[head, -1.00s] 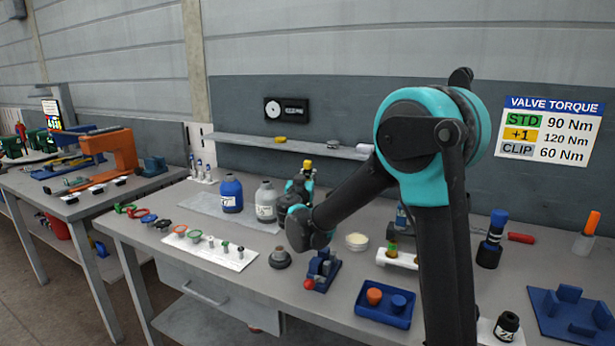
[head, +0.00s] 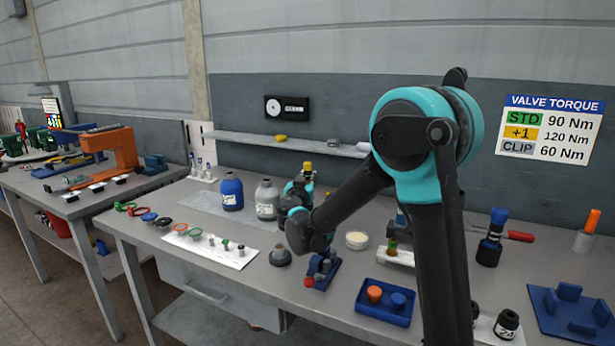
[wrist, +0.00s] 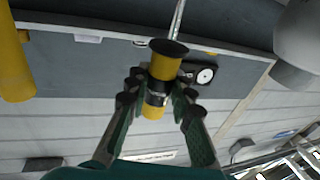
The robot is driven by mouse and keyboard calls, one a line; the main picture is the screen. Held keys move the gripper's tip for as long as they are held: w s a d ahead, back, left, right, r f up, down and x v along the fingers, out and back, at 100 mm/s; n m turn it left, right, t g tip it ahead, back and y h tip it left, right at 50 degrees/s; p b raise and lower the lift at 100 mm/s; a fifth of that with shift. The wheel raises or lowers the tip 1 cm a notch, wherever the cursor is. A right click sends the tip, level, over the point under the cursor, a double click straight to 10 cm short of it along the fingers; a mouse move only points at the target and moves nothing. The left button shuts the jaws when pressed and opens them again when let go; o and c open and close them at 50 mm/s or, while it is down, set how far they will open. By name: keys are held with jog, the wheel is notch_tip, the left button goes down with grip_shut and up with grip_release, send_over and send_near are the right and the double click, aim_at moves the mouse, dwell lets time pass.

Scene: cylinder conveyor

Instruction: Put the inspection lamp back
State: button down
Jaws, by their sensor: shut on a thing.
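My gripper (wrist: 157,100) is shut on a yellow and black lamp (wrist: 160,68), which I take to be the inspection lamp. In the wrist view its wide black disc end points up in the picture, and a dark band crosses its body between the fingers. In the head view the lamp's yellow end (head: 307,166) shows above my gripper (head: 305,182), over the back part of the bench. The rest of the lamp there is hidden by the gripper and wrist. I cannot make out a holder for the lamp.
A blue bottle (head: 231,194) and a grey bottle (head: 266,199) stand left of my gripper. A wall shelf (head: 236,137) with small items runs behind it. A dark cone-shaped base (head: 280,256), a blue fixture (head: 321,270) and a blue tray (head: 384,316) lie in front.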

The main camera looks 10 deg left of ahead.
jog(key=shift+f, duration=2.75)
jog(key=c, duration=1.3)
grip_release()
jog(key=shift+o, duration=0.2)
jog(key=shift+r, duration=3)
